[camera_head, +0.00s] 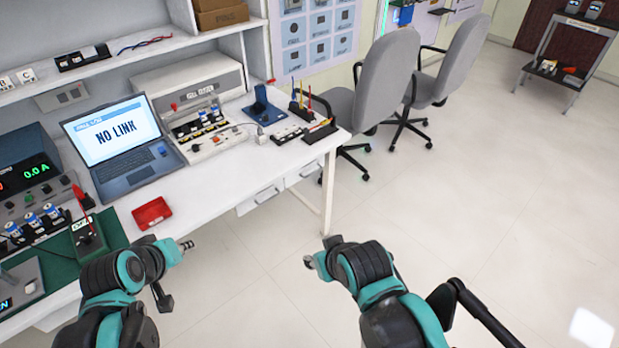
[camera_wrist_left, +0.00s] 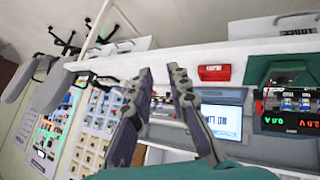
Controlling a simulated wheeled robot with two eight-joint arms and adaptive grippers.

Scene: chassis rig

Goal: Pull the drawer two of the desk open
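The white desk (camera_head: 192,206) runs along the left of the head view. Two drawer fronts with handles sit side by side under its front edge, the nearer one (camera_head: 259,198) and the farther one (camera_head: 304,174); both look shut, and I see no label telling which is drawer two. In the left wrist view, pale fronts show beyond the desk edge. My left gripper (camera_wrist_left: 161,75) is open and empty there, apart from the drawers. In the head view it is in front of the desk, left of the drawers. My right gripper (camera_head: 318,257) is over the floor, its fingers unclear.
A red tray (camera_head: 152,213) lies near the desk's front edge. A laptop (camera_head: 120,140) and power supply (camera_head: 28,165) stand behind. A desk leg (camera_head: 329,192) and office chairs (camera_head: 372,95) are beyond the drawers.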

